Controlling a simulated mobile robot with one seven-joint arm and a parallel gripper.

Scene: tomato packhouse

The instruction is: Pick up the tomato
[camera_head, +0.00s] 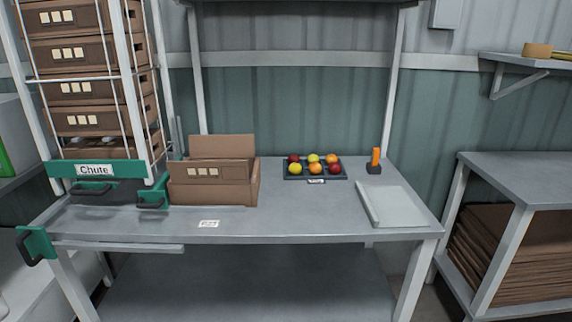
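A small dark tray (300,178) lies towards the back of the grey workbench, right of its middle. It holds several round tomatoes in two rows. The back row shows a dark red tomato (293,158), a yellow-green tomato (313,158) and an orange tomato (332,158). The front row shows a yellow tomato (295,168), an orange tomato (316,169) and a red tomato (334,169). A small white label is on the tray's front. My gripper is not in view.
An open cardboard box (212,191) stands left of the tray on the workbench (275,222). An orange-handled device (375,160) and a pale flat tray (393,205) are to the right. A crate chute (95,170) stands at the left end. The bench's front middle is mostly clear.

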